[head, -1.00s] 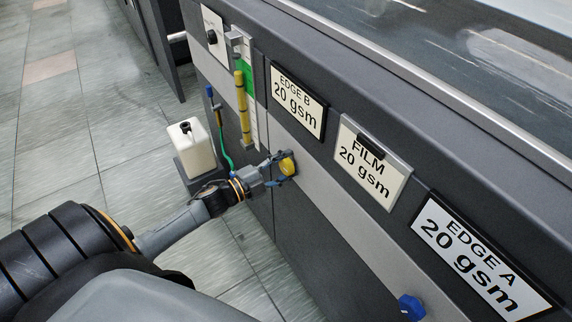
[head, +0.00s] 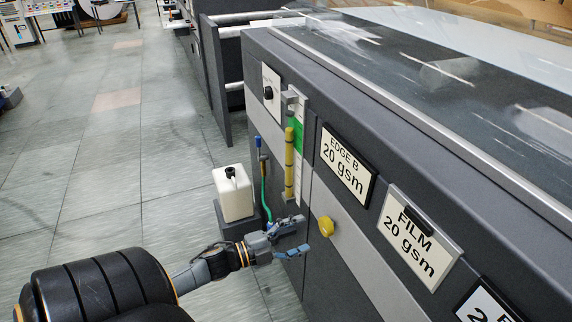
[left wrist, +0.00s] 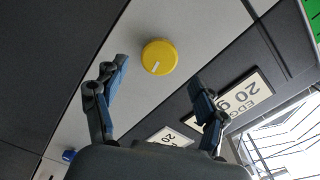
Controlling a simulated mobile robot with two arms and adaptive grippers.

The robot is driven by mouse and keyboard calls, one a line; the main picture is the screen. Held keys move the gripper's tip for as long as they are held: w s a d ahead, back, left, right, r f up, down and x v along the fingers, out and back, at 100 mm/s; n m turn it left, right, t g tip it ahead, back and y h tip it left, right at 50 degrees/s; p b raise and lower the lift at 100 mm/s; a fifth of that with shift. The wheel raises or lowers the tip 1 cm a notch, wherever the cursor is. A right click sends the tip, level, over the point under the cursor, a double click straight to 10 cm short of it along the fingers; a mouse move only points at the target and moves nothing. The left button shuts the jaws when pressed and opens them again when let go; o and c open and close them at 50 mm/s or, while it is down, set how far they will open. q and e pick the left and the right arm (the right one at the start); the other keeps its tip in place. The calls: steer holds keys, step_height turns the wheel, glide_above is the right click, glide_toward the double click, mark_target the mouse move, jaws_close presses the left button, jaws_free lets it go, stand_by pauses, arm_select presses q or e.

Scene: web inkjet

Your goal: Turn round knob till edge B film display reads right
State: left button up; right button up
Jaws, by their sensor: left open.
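The yellow round knob (head: 326,228) sits on the grey strip of the machine's front, below and left of the Edge B sign (head: 346,164), which reads 20 gsm. In the left wrist view the knob (left wrist: 159,57) shows a white pointer line, and nothing touches it. My left gripper (head: 305,233) is open and empty, a short way left of the knob in the head view. In the left wrist view its two fingers (left wrist: 160,88) are spread, with the knob ahead between and beyond their tips. My right gripper is not in view.
The film sign (head: 420,238) reads 20 gsm. A blue knob (left wrist: 68,155) lies further along the strip. A white canister (head: 234,196) stands left of the machine, near a yellow tube (head: 289,162) and a green hose.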

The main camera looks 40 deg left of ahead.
arm_select(q)
steer(key=v, duration=0.4)
stand_by(0.5)
steer(key=s+f+n+g+y, duration=0.2)
steer(key=s+f+n, duration=0.2)
steer(key=f, duration=0.6)
steer(key=s+a+f+n+g+y, duration=0.1)
steer(key=s+f+n+g+y, duration=0.15)
steer(key=f, duration=0.85)
steer(key=s+f+n+g+y, duration=0.25)
steer(key=s+f+n, duration=0.25)
steer(key=f, duration=0.5)
steer(key=s+d+f+n+g, duration=0.2)
steer(key=s+d+f+g, duration=0.2)
steer(key=s+d+f, duration=0.3)
steer(key=s+d+f+n+g, duration=0.2)
steer(key=s+d+f+g, duration=0.2)
steer(key=s, duration=1.1)
steer(key=d+f, duration=0.3)
steer(key=f, duration=0.2)
steer(key=shift+d+g, duration=0.3)
steer(key=shift+d, duration=0.05)
